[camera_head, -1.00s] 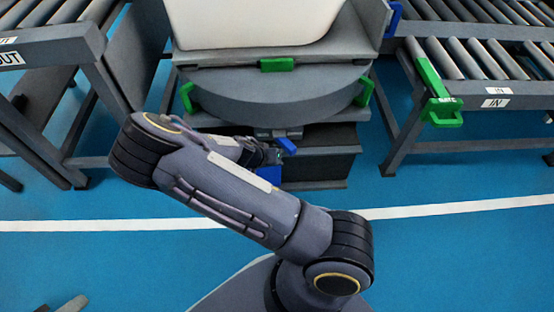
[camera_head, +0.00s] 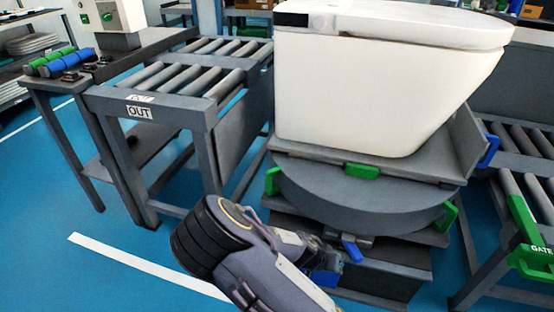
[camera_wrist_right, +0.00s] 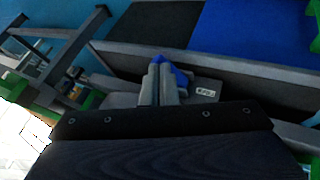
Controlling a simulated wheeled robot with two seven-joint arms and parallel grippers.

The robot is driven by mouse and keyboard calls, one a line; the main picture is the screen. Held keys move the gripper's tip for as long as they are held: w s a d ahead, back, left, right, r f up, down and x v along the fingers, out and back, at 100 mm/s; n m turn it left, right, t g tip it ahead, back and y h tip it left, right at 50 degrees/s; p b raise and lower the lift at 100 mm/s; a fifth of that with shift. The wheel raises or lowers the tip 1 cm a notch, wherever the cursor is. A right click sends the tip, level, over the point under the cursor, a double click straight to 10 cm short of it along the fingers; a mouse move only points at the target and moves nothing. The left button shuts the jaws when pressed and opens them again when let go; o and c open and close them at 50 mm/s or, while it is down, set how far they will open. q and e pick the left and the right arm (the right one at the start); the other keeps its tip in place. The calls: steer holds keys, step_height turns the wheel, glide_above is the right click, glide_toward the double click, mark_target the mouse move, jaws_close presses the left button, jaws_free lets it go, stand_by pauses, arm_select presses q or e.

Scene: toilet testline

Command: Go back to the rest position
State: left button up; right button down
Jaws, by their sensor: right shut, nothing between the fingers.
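My right arm reaches in from the bottom of the head view toward the turntable stand. Its gripper is small and partly hidden behind the arm there, close to a blue handle (camera_head: 352,249) under the round turntable. In the right wrist view the right gripper (camera_wrist_right: 161,68) has its grey fingers together with nothing between them. A blue part (camera_wrist_right: 181,76) shows right beside the fingertips; I cannot tell whether they touch. My left gripper is in neither view.
A white toilet (camera_head: 375,95) stands on the turntable (camera_head: 350,195), which has green handles. A roller conveyor marked OUT (camera_head: 139,112) is at left, another conveyor with a green GATE piece (camera_head: 530,255) at right. Blue floor (camera_head: 45,190) is open at lower left.

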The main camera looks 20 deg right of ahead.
steer(key=s+a+r+y, duration=0.6)
steer(key=a+r+y, duration=0.2)
steer(key=a+y, duration=0.15)
steer(key=s+r+n+t+y, duration=0.1)
steer(key=s+r+n+t, duration=0.3)
steer(key=r, duration=0.5)
steer(key=s+r+n+t+y, duration=0.1)
steer(key=s+r+n, duration=0.1)
steer(key=s+r, duration=0.55)
step_height(320, 180, up, 31)
steer(key=w+p, duration=0.2)
steer(key=p, duration=2.8)
steer(key=shift+a+r, duration=0.15)
steer(key=shift+a, duration=0.15)
